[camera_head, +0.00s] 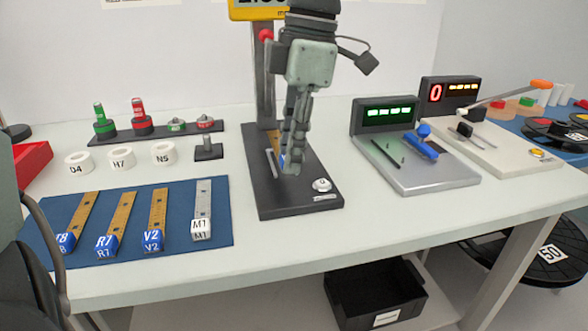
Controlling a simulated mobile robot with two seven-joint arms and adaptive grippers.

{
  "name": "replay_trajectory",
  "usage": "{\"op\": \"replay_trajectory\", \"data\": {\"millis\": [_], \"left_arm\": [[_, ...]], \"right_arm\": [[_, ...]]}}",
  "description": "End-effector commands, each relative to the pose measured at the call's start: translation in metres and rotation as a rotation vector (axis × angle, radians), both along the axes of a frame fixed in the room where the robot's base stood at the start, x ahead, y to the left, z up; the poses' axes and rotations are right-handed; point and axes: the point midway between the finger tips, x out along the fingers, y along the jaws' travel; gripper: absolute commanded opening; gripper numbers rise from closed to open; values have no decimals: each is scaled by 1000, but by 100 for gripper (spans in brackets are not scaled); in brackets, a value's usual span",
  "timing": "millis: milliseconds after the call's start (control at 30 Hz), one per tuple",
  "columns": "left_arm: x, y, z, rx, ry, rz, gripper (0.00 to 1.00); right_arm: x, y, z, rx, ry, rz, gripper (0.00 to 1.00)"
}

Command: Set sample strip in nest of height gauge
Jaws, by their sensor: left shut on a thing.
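The height gauge has a dark base (275,203), a column behind my arm and a yellow display (258,9) cut off at the top. My left gripper (291,164) points down over the gauge base, with its fingers shut on a sample strip (273,138). The strip is gold with a blue end; the fingers hide much of it. It lies low over the middle of the base, where the nest is mostly hidden. I cannot tell whether the strip touches the nest. My right gripper is not in view.
A blue mat (131,251) at the left holds strips T8, R7, V2 (156,215) and M1 (202,205). White rings (122,157) and a dark rack (160,132) stand behind. Two display stations (428,176) stand to the right. The table front near the gauge is clear.

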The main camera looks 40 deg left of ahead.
Motion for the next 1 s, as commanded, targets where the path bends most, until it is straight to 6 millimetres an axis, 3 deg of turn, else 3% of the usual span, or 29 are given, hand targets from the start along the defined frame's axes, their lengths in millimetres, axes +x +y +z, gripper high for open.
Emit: {"op": "replay_trajectory", "data": {"millis": [167,433,767,933,967,1000], "left_arm": [[7,-2,-8,-2,0,-1,0],[6,-2,-43,-2,0,1,0],[6,-1,-45,-1,-3,2,0],[6,-1,-47,0,-2,2,0],[6,-1,-47,0,-2,2,23],[6,-1,-47,0,-2,1,28]], "right_arm": [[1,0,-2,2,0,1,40],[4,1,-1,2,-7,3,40],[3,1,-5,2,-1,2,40],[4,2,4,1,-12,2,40],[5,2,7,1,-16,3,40],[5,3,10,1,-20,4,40]]}}
